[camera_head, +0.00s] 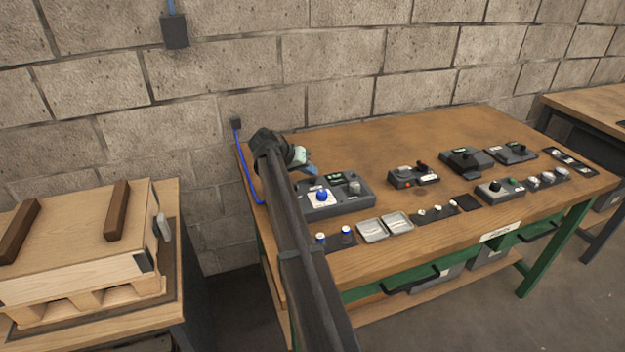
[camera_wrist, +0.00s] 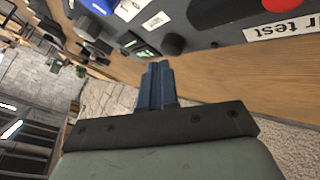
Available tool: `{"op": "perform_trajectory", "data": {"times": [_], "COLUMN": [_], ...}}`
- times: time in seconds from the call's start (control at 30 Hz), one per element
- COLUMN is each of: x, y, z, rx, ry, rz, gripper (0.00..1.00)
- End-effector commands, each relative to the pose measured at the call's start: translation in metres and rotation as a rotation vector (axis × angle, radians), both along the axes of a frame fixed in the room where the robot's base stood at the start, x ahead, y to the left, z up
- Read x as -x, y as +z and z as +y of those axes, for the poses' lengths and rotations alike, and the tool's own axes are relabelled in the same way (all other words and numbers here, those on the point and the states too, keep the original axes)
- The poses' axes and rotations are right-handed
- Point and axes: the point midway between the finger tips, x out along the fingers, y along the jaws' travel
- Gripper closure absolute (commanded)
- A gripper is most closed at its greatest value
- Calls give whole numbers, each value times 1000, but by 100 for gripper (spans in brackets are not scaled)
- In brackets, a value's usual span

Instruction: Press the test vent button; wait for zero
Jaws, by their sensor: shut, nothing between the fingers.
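A dark grey control box (camera_head: 358,193) stands at the left end of the workbench. It carries a blue round button (camera_head: 322,196) on a white plate, a grey knob and small displays. In the wrist view the grey panel (camera_wrist: 205,22) fills the top, with a red part (camera_wrist: 278,4) at the top right edge and a cropped white label ending in "r test" (camera_wrist: 280,27). I cannot tell which control is the vent button. Green-lit displays (camera_wrist: 144,53) show beyond my gripper (camera_wrist: 159,66). My gripper's blue fingers are shut and empty, near the box's rear left in the head view (camera_head: 313,170).
The wooden workbench (camera_head: 385,135) holds other small control boxes, trays (camera_head: 373,231) and loose parts to the right. A block wall stands behind. A blue cable (camera_head: 249,168) runs at the bench's left end. A pallet with a wooden crate (camera_head: 75,240) stands at the left.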

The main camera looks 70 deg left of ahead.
Motion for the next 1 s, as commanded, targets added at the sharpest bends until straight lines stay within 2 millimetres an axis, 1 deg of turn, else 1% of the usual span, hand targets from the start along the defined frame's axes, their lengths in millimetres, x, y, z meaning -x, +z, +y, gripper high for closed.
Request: {"op": "perform_trajectory", "data": {"times": [0.1, 0.43, 0.57, 1.0], "x": [0, 0, 0, 0], "y": [4, 5, 9, 42], "z": [0, 0, 0, 0], "rx": [0, -1, -1, -1], "ry": [0, 1, 1, 1], "rz": [0, -1, -1, -1], "gripper": [100, 100, 100, 100]}}
